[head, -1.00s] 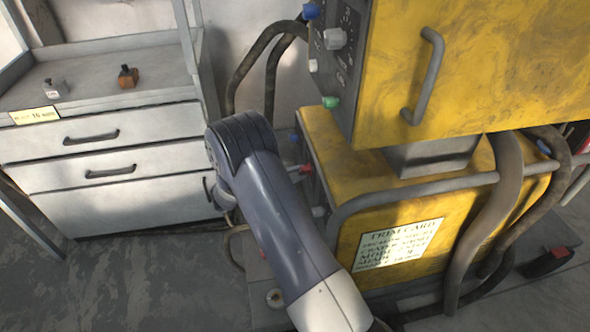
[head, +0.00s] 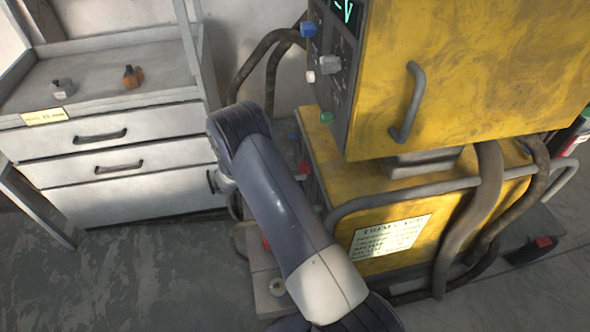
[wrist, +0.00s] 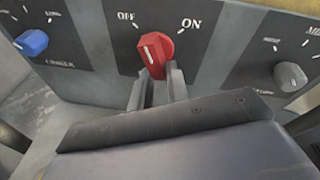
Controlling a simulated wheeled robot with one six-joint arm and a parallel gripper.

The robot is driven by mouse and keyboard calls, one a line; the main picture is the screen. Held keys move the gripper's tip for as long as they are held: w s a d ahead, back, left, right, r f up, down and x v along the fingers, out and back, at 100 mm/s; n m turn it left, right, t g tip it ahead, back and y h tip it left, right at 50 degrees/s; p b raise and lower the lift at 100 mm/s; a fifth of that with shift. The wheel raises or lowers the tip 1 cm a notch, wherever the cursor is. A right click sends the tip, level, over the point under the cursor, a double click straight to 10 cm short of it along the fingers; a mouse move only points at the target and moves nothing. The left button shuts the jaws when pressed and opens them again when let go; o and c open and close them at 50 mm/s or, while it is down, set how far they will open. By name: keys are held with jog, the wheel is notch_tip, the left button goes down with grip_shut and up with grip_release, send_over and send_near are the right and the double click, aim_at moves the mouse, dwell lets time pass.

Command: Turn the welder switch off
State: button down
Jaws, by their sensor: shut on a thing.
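The red welder switch (wrist: 155,54) sits on a dark panel in the wrist view, between the labels OFF on the left and ON on the right. Its white mark leans up and left, toward the OFF side. My gripper (wrist: 158,82) is shut on the switch, with one finger on each side of its lower part. In the head view the red switch (head: 304,167) shows small on the left face of the lower yellow welder cabinet (head: 345,165). My arm hides most of my gripper there.
A blue knob (wrist: 32,43) is left of the switch and a grey knob (wrist: 290,76) is right. The upper yellow box (head: 470,70) overhangs the cabinet, with a bent pipe rail (head: 400,197) in front. A drawer unit (head: 120,170) stands left; open floor lies before it.

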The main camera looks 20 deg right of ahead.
jog(key=n, duration=0.1)
jog(key=n+g+p, duration=0.1)
jog(key=n+p, duration=0.1)
jog(key=shift+s+r+n+y, duration=0.2)
jog(key=shift+r+n+y, duration=0.1)
jog(key=shift+g, duration=0.3)
dwell(0.4)
jog(key=c, duration=1.4)
grip_release()
jog(key=shift+o, duration=0.2)
jog(key=shift+a, duration=0.1)
jog(key=v, duration=1)
jog(key=shift+a, duration=0.35)
jog(key=shift+w+d, duration=0.1)
jog(key=x, duration=1)
jog(key=shift+d, duration=0.3)
